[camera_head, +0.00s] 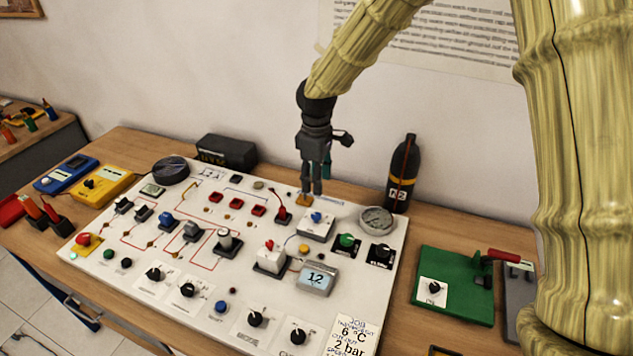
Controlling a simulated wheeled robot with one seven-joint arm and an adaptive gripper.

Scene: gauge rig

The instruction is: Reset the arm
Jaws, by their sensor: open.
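My arm comes in from the upper right in a yellow-green ribbed cover. My gripper (312,188) points down above the back edge of the white gauge panel (190,317). Its fingers are dark and slim, and no object shows between them. Below the fingertips is a small orange-brown piece (304,200) on the panel; I cannot tell whether they touch it. A blue-knobbed valve block (317,222) and a round gauge (377,220) sit just to the right of the fingertips.
A black bottle (403,175) stands behind the panel's right corner. A black box (227,151) stands behind it at left. A green board (455,287) with a red-handled lever lies right. Yellow (103,184) and blue (66,174) meters lie left. The wall is close behind.

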